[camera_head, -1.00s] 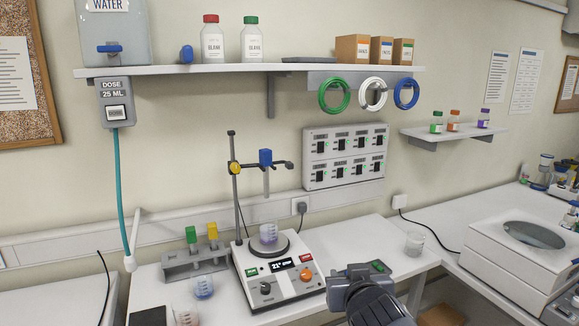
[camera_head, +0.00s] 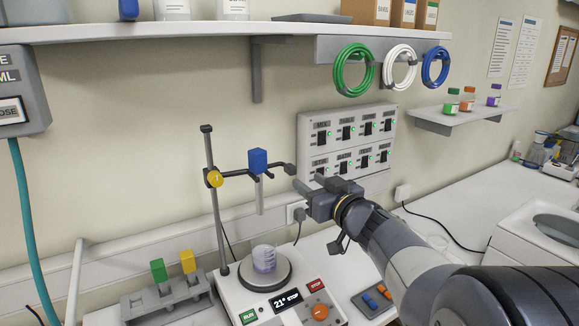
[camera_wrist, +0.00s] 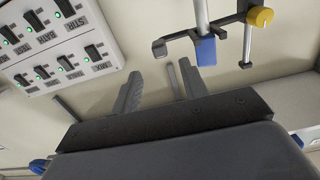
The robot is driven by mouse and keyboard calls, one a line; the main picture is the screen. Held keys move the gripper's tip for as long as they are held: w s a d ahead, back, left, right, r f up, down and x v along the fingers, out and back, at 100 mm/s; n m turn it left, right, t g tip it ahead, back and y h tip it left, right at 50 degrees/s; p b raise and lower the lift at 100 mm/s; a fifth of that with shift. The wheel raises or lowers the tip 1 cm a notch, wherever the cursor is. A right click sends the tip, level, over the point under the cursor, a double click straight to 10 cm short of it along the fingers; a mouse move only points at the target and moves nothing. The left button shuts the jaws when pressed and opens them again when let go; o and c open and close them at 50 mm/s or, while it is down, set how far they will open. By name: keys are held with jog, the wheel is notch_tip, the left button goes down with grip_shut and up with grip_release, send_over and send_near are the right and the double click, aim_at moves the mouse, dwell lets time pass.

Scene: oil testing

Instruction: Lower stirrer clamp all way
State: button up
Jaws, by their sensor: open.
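The stirrer clamp (camera_head: 238,173) is a dark horizontal arm on a grey upright post (camera_head: 211,200). It has a yellow knob (camera_head: 214,178) at the post and a blue block (camera_head: 257,161) with a thin rod hanging down. The clamp sits on the upper part of the post, its rod above a beaker (camera_head: 264,257) on the stirrer plate. The arm's right end has a grey tab (camera_head: 290,169), also in the wrist view (camera_wrist: 159,48). My gripper (camera_head: 307,182) is open and empty, just right of this tab. In the wrist view the tab appears just beyond my fingertips (camera_wrist: 160,70).
The switch panel (camera_head: 348,140) is on the wall close behind my gripper. A socket with a plug (camera_head: 297,212) is below. The stirrer base (camera_head: 285,300) has buttons and an orange knob. A rack with green and yellow-topped items (camera_head: 165,300) stands left. A shelf (camera_head: 200,32) runs above.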

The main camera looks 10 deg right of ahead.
aim_at(294, 171)
jog(key=p+x, duration=0.1)
jog(key=x, duration=0.8)
jog(key=shift+w+f, duration=0.1)
grip_shut()
dwell(0.4)
